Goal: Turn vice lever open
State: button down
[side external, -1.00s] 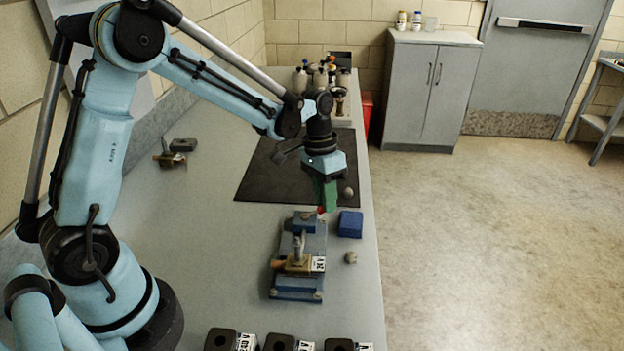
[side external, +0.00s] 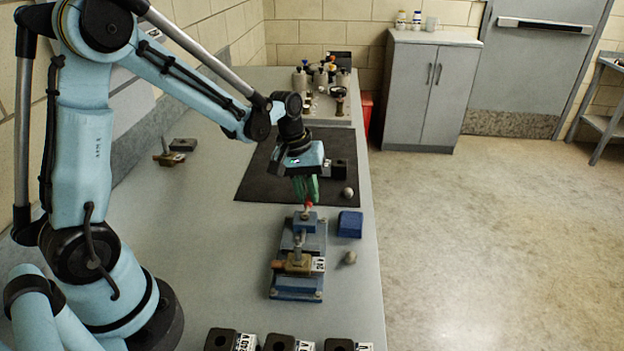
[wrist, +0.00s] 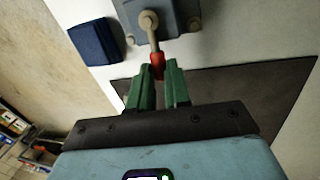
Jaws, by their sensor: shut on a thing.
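The blue vice (side external: 312,242) stands on the bench, with a brass-coloured part carrying a white label at its near end. Its lever has a red tip (wrist: 157,60) and a pale shaft running to a pivot on the vice's blue body (wrist: 182,16). My gripper (wrist: 159,70) has green fingers, shut on the red lever tip. In the side view my gripper (side external: 307,198) is at the vice's far end, over the edge of the dark mat. The fingers partly hide the lever there.
A blue block (side external: 350,224) and a small round knob (side external: 350,257) lie right of the vice. Another round piece (side external: 347,193) is on the dark mat (side external: 262,175). Several black labelled blocks (side external: 275,342) line the near edge. The bench left of the vice is clear.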

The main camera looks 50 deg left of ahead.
jog(key=shift+s+a+n, duration=0.15)
jog(key=shift+a+n, duration=0.05)
jog(key=shift+n, duration=0.3)
jog(key=c, duration=1.1)
grip_release()
jog(key=r, duration=0.4)
jog(key=s+a+r, duration=0.1)
jog(key=r, duration=0.7)
jog(key=shift+s+a, duration=0.35)
jog(key=shift+s, duration=0.05)
jog(key=shift+d, duration=0.1)
jog(key=s+d+m+t, duration=0.2)
jog(key=s+m, duration=0.1)
jog(key=s+d+f+m+t+y, duration=0.1)
jog(key=s+d+m+t, duration=0.1)
jog(key=m, duration=0.1)
jog(key=s+d+m+t, duration=0.1)
jog(key=s+d+m, duration=0.1)
jog(key=s+m, duration=0.1)
jog(key=shift+s+d+f+t+y, duration=0.1)
jog(key=shift+s+f+t+y, duration=0.2)
jog(key=shift+t, duration=0.1)
